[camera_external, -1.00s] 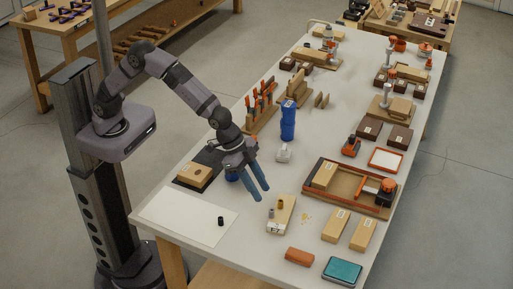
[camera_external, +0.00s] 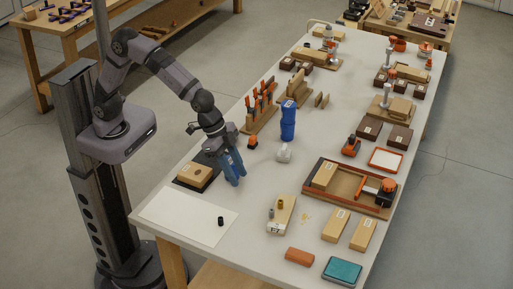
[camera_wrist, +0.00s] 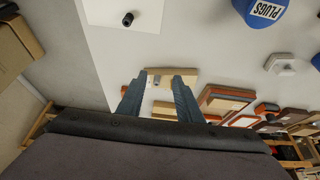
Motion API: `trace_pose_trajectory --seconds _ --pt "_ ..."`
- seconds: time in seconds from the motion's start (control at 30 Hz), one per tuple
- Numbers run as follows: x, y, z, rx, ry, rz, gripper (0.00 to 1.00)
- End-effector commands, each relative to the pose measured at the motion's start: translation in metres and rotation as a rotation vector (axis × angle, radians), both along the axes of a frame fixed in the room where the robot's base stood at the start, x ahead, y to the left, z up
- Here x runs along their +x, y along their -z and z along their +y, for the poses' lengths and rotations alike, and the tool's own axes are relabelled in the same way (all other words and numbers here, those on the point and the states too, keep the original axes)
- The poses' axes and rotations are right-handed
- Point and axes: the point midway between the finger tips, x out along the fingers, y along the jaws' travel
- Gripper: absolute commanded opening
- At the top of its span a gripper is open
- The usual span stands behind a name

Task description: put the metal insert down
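My gripper (camera_external: 234,180) hangs over the bench just right of a pale wooden block with holes (camera_external: 194,172), which lies on a dark mat. In the wrist view its two blue-grey fingers (camera_wrist: 158,78) stand apart with a gap between them, and I see nothing clamped there. Which piece is the named insert I cannot tell.
The white sheet is mostly bare.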

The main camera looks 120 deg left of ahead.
Motion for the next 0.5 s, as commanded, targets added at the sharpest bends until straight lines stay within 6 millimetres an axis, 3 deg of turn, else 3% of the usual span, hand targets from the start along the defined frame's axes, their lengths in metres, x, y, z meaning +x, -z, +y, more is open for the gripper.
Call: trace_pose_trajectory --seconds 0.3,0.4,0.5 --pt "-0.173 0.031 0.000 -0.001 -0.001 0.261 0.32" --pt "-0.221 0.040 0.000 -0.003 -0.001 0.331 0.32" --pt "-0.256 0.047 0.000 -0.003 -0.001 0.382 0.32"
